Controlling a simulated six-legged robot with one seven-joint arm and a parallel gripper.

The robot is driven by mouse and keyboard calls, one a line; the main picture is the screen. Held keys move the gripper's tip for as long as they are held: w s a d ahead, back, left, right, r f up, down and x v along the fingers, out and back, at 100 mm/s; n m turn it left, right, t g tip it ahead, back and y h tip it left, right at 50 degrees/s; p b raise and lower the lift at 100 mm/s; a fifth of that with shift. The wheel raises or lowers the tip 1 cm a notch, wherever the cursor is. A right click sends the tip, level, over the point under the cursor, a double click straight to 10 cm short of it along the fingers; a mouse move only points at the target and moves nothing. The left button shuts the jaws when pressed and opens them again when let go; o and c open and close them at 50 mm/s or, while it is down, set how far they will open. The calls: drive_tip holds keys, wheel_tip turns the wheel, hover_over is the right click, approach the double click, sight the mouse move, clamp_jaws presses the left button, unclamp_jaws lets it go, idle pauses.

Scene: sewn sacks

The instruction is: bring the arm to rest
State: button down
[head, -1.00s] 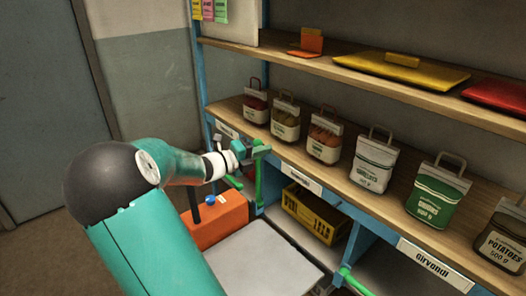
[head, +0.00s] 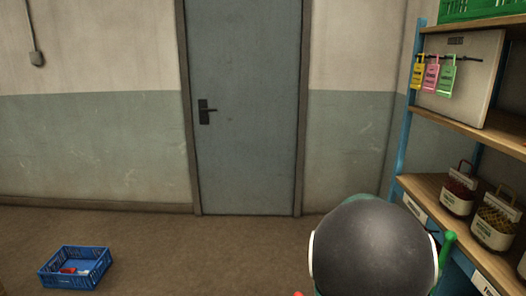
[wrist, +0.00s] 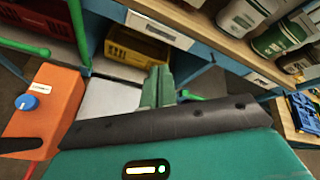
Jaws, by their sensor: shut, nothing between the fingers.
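My gripper (wrist: 158,86) shows in the wrist view as two green fingers close together, with nothing held between them. Behind the fingers are a pale flat surface (wrist: 108,98) and the shelf unit's lower part. In the head view my arm shows only as a dark rounded joint at the bottom right, in front of the shelf unit's left end; the gripper is hidden there.
A blue crate (head: 62,282) lies on the floor at lower left. A closed door (head: 250,110) is ahead. An orange box (wrist: 45,108) and yellow crate (wrist: 135,50) are near my gripper. The middle floor is clear.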

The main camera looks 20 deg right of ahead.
drive_tip(key=w+a+m+t+y, duration=0.25)
drive_tip(key=a+m, duration=0.25)
drive_tip(key=a, duration=0.5)
drive_tip(key=w+a+m+t+y, duration=0.1)
drive_tip(key=a+m+t+y, duration=0.3)
drive_tip(key=a, duration=0.6)
drive_tip(key=s+a+r+m+t+y, duration=0.1)
drive_tip(key=a+m, duration=0.4)
drive_tip(key=a, duration=0.6)
drive_tip(key=s+a+r+m+t+y, duration=0.2)
drive_tip(key=a+m, duration=0.4)
drive_tip(key=a, duration=0.6)
wheel_tip(320, 180, up, 2)
drive_tip(key=shift+s+r+t+y, duration=0.15)
drive_tip(key=shift+t+y, duration=0.6)
drive_tip(key=shift+t, duration=0.4)
drive_tip(key=shift+a, duration=0.2)
